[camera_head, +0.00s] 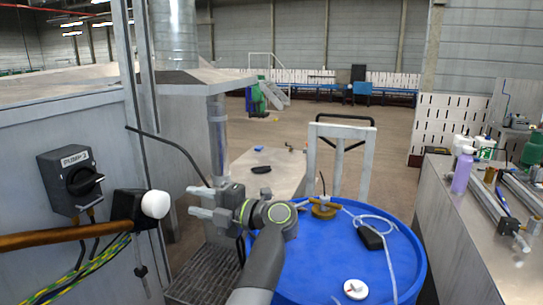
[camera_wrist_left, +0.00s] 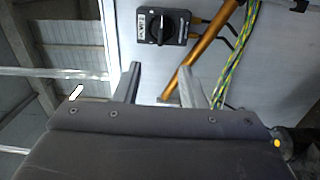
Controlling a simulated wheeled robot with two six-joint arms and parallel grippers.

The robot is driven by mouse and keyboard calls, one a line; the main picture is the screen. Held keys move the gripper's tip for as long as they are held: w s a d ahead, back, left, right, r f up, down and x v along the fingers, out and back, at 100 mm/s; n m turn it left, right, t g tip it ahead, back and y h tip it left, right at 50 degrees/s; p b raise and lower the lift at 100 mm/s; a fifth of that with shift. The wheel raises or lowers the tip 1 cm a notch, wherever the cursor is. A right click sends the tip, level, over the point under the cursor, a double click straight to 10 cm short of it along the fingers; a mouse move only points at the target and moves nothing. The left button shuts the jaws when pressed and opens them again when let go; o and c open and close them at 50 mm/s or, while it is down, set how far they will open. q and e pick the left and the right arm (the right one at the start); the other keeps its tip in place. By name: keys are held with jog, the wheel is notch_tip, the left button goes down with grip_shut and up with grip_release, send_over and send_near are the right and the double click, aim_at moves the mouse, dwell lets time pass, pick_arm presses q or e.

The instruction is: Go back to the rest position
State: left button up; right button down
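My left gripper (camera_head: 192,202) is in the middle of the head view, in front of the grey panel side and above the floor grating. Its two pale fingers point left and stand apart with nothing between them. In the left wrist view the gripper (camera_wrist_left: 160,84) also shows its two fingers spread, with a copper pipe (camera_wrist_left: 205,50) and a pump switch (camera_wrist_left: 166,25) beyond them. In the head view the pump switch (camera_head: 71,180) is on the panel at the left, apart from the gripper. My right gripper is not in view.
A black fitting with a white knob (camera_head: 155,204) sticks out left of the gripper. A blue drum (camera_head: 318,270) with small items on top stands close to my arm. A metal bench (camera_head: 470,245) with bottles is at the right. Open floor (camera_head: 330,120) lies behind.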

pick_arm(q)
jog(key=w+a+f+m+t+h, duration=0.25)
jog(key=f+m+t, duration=0.45)
jog(key=f, duration=0.5)
jog(key=w+a+f+m+t+h, duration=0.1)
jog(key=a+f+m+t+h, duration=0.3)
jog(key=f+m, duration=0.65)
jog(key=s+f+m+g+h, duration=0.1)
jog(key=s+f+m+h, duration=0.3)
jog(key=f, duration=0.7)
jog(key=s+f+m+g+h, duration=0.1)
jog(key=s+f+m+h, duration=0.15)
jog(key=s+f, duration=0.65)
jog(key=s+f+m+g+h, duration=0.1)
jog(key=s+f+m+h, duration=0.2)
jog(key=f, duration=1)
jog(key=s+a+f+m+g+b, duration=0.1)
jog(key=s+a+f+g, duration=0.2)
jog(key=s+f, duration=0.4)
jog(key=s+a+f+m+g+b, duration=0.1)
jog(key=s+a+f+g, duration=0.2)
jog(key=s, duration=1.9)
jog(key=s+a+f+m+g+b, duration=0.1)
jog(key=s+a+f+m+g, duration=0.1)
jog(key=s+f+g, duration=0.5)
jog(key=s+f, duration=0.6)
jog(key=s, duration=0.2)
jog(key=shift+s+a, duration=0.2)
jog(key=shift+a, duration=0.2)
